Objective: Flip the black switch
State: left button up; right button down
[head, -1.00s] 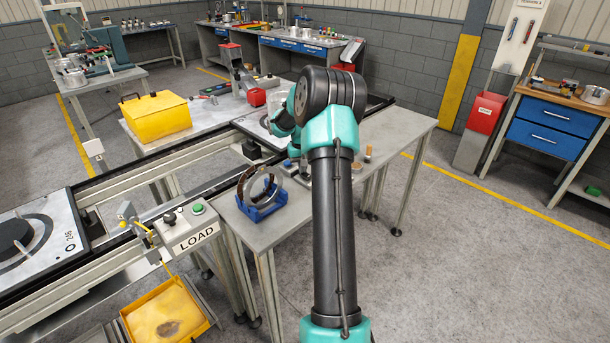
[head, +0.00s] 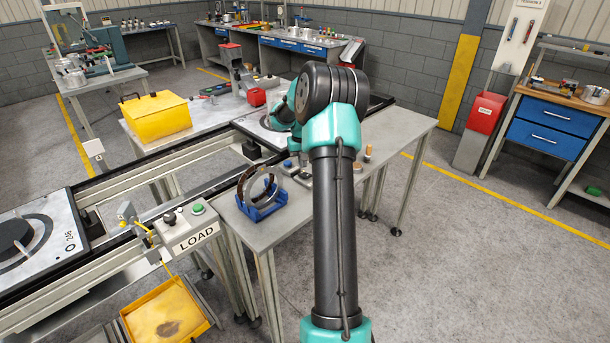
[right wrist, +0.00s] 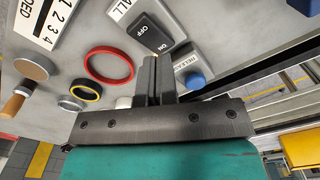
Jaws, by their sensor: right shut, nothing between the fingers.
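The black switch (right wrist: 150,34) is a rocker marked OFF and ON on the grey surface, at the top middle of the right wrist view. My right gripper (right wrist: 157,62) is shut and empty. Its fingertips are close to the ON end of the switch; I cannot tell whether they touch it. Which way the rocker is tilted is unclear. In the head view my right arm hides the switch and most of the gripper. My left gripper is not in view.
Beside the switch are a blue button (right wrist: 195,79) with a RELEASE label and a red ring (right wrist: 109,65). A blue stand (head: 262,208) with rings is on the bench (head: 400,133). A LOAD panel (head: 195,237) stands to the left.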

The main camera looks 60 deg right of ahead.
jog(key=shift+r, duration=2.1)
